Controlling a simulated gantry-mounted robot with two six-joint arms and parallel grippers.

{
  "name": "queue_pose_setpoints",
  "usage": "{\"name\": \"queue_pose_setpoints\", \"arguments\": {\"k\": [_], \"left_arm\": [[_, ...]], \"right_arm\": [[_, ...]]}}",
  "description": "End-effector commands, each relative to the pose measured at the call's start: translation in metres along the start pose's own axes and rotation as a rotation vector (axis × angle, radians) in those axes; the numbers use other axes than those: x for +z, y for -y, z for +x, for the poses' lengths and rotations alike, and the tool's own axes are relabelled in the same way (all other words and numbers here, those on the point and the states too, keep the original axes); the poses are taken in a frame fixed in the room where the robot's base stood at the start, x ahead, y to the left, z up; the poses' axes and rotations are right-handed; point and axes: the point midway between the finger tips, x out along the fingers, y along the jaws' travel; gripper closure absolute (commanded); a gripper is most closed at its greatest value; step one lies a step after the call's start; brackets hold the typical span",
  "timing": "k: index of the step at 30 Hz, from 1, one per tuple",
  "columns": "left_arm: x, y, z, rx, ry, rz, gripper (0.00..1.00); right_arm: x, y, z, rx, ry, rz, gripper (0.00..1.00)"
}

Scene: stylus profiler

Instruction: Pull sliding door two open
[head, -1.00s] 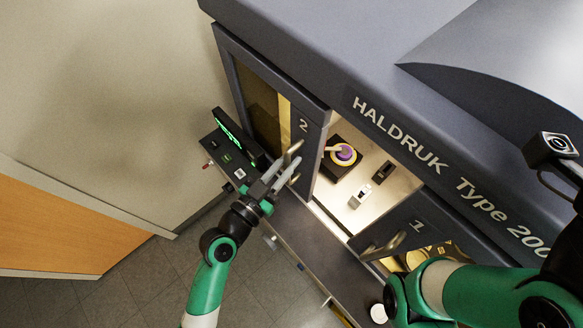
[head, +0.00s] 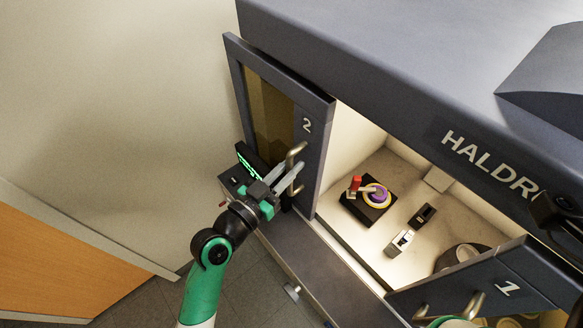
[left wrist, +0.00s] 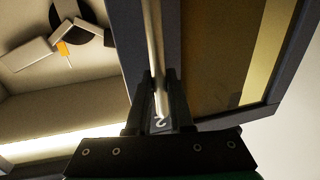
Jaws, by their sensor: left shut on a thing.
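Sliding door two (head: 315,140) is a grey-framed panel with an amber window and a "2". It stands to the left, its outer edge past the machine's left corner, with a wide opening at its right. My left gripper (head: 293,177) is shut on the door's metal handle (head: 295,151). In the left wrist view, the gripper fingers (left wrist: 157,80) close around the handle bar (left wrist: 155,45), with the door (left wrist: 196,50) behind. My right gripper is not in view; only a bit of green arm shows at the bottom right.
Door one (head: 500,275), with its own handle, stands right of the opening. Inside the lit chamber are a dark stage with a purple and yellow disc (head: 378,194) and small blocks.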

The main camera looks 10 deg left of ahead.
Motion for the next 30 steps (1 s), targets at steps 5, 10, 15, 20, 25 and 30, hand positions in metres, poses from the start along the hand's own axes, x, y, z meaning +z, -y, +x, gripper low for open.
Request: {"name": "queue_pose_setpoints", "arguments": {"k": [5,10,15,20,25,30], "left_arm": [[-0.001,0.0,0.0,-0.001,-0.001,0.001,0.52],[-0.001,0.0,0.0,0.0,-0.001,0.0,0.5],[0.0,0.0,-0.003,0.0,-0.001,0.0,0.5],[0.0,0.001,-0.025,-0.002,-0.001,0.0,0.5],[0.001,0.001,-0.067,-0.004,-0.001,-0.001,0.5],[0.001,0.001,-0.101,-0.004,-0.001,-0.001,0.5]], "right_arm": [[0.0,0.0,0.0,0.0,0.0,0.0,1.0],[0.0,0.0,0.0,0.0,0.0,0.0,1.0],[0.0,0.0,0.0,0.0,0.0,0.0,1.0],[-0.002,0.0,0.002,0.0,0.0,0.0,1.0],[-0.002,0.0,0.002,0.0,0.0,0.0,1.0],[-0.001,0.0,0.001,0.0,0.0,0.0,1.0]]}}
